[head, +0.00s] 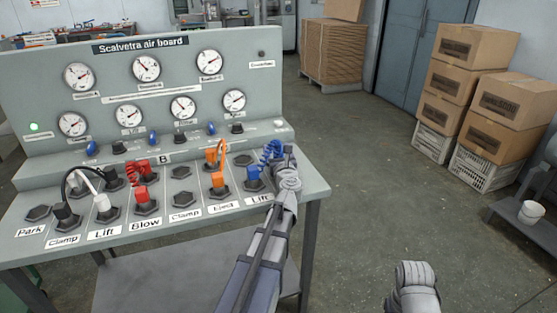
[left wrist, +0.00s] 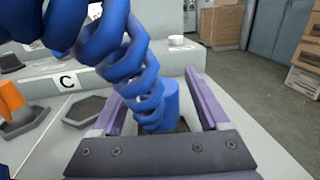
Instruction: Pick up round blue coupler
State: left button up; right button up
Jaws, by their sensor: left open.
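The round blue coupler (head: 254,174) stands at the right end of the board's ledge, near the right "Lift" label (head: 259,198). A coiled blue hose (head: 270,150) rises from it. In the left wrist view the coupler (left wrist: 170,97) is a blue cylinder between my gripper's purple fingers, with the hose arching up to the left across the view. My left gripper (left wrist: 155,90) is open, with a finger on either side of the coupler and a gap visible at the right. In the head view my left wrist largely hides the fingers. My right gripper is not clearly visible.
An orange coupler (head: 218,182) with its hose stands just left of the blue one. Red (head: 146,194), white (head: 103,205) and black (head: 66,215) couplers stand farther left. The gauge panel (head: 115,100) rises behind. Open floor lies right; stacked boxes (head: 475,50) stand far off.

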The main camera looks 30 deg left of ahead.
pick_arm(q)
grip_shut()
dwell(0.7)
